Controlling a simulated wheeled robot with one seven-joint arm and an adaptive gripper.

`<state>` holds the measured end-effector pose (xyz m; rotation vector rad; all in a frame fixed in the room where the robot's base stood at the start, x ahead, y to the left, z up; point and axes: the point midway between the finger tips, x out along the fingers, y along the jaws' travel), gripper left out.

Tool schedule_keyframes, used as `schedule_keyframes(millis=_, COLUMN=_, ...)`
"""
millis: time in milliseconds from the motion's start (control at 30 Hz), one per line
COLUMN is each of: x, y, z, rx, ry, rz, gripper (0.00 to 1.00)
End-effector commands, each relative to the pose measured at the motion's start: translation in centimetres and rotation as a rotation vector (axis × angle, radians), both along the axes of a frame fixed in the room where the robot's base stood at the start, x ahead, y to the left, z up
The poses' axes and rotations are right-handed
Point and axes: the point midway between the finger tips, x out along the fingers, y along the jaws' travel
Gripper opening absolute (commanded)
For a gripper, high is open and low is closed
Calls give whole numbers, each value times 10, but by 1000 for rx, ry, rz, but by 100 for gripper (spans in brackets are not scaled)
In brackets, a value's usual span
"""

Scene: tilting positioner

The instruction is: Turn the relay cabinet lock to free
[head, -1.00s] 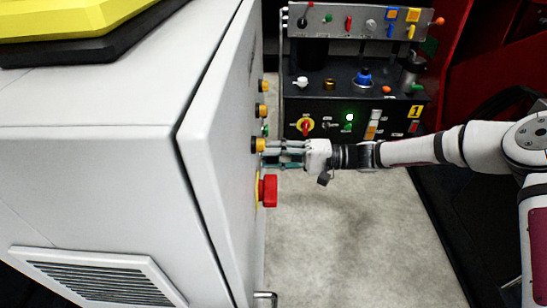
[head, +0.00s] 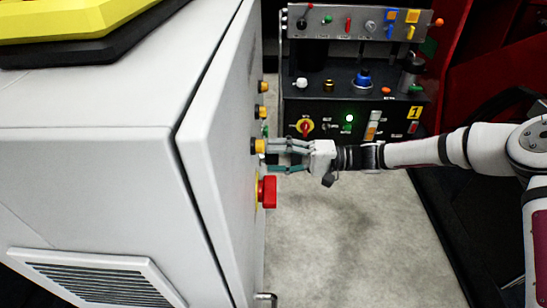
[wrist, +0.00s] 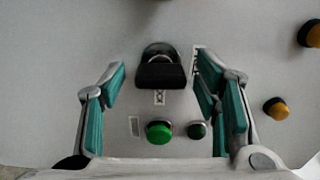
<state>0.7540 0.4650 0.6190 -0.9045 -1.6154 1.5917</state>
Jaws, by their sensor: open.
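The relay cabinet (head: 215,140) stands at the left in the head view, its control face turned edge-on. In the wrist view a black lock knob (wrist: 160,72) with a silver ring sits on that pale face (wrist: 60,60). Its setting cannot be told. My gripper (head: 272,157) is close to the face in the head view, which does not show the lock clearly. In the wrist view my gripper (wrist: 160,85) is open, one teal-padded finger on each side of the knob, with visible gaps. It holds nothing.
A green button (wrist: 158,132) and a darker green one (wrist: 197,130) sit below the knob. Yellow buttons (wrist: 276,108) are to the right. A red knob (head: 268,191) juts from the cabinet near my gripper. A control console (head: 355,110) stands behind; floor (head: 340,240) is clear.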

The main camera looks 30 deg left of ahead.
Motion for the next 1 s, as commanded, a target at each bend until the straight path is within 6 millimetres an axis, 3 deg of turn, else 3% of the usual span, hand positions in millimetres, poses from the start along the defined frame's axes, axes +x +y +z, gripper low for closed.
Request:
schedule_keyframes(millis=500, x=50, y=-81, z=-1, rx=0, ry=-1, rz=-2, gripper=57)
schedule_keyframes(millis=700, x=56, y=-93, z=0, rx=0, ry=-1, rz=1, gripper=57)
schedule_keyframes(millis=1000, x=57, y=-94, z=-1, rx=-1, ry=-1, rz=1, gripper=57)
